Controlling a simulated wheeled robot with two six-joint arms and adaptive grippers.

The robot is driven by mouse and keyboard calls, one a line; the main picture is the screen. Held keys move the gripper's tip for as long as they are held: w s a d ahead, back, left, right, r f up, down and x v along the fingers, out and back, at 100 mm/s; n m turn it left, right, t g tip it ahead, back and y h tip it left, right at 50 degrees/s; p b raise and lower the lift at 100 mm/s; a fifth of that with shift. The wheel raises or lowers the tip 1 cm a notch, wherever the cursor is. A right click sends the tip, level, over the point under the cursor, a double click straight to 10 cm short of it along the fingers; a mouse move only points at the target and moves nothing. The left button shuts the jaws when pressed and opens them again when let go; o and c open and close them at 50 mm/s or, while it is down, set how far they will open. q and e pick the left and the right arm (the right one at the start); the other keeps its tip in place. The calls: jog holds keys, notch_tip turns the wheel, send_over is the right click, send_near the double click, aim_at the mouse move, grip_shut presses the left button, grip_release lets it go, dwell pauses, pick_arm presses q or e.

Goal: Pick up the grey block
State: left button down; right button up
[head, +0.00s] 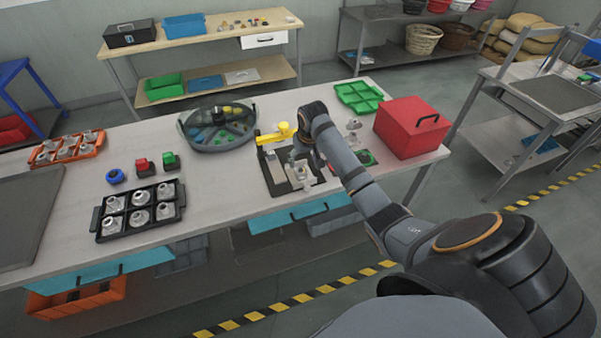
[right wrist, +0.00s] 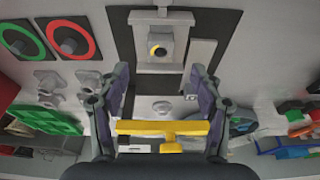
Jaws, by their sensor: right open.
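A grey block (right wrist: 160,48) with a round dark and yellow opening sits in a light metal holder on a dark base plate in the right wrist view. In the head view the light grey parts (head: 300,174) on this fixture are small and partly hidden, so I cannot make the block out clearly. My right gripper (right wrist: 160,85) is open, its two fingers apart above the fixture, with nothing between the tips. It also shows from the side in the head view (head: 299,163). A yellow clamp handle (head: 275,135) stands at the fixture's far side. My left gripper is out of view.
Right of the fixture are metal fittings (head: 353,125), a green tray (head: 360,97) and a red box (head: 411,126). Left are a round divided tray (head: 184,130) and a black tray of fittings (head: 100,226). The table (head: 220,190) is clear just left of the fixture.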

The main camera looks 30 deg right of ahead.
aim_at(301, 169)
jog(key=x, duration=0.3)
jog(key=shift+w+f+p, duration=0.15)
jog(key=shift+f+p, duration=0.1)
jog(key=shift+p, duration=0.3)
jog(key=p+x, duration=0.1)
jog(key=x, duration=0.3)
jog(key=shift+w+f, duration=0.15)
jog(key=shift+f, duration=0.15)
jog(key=shift+r, duration=0.1)
jog(key=c, duration=1.3)
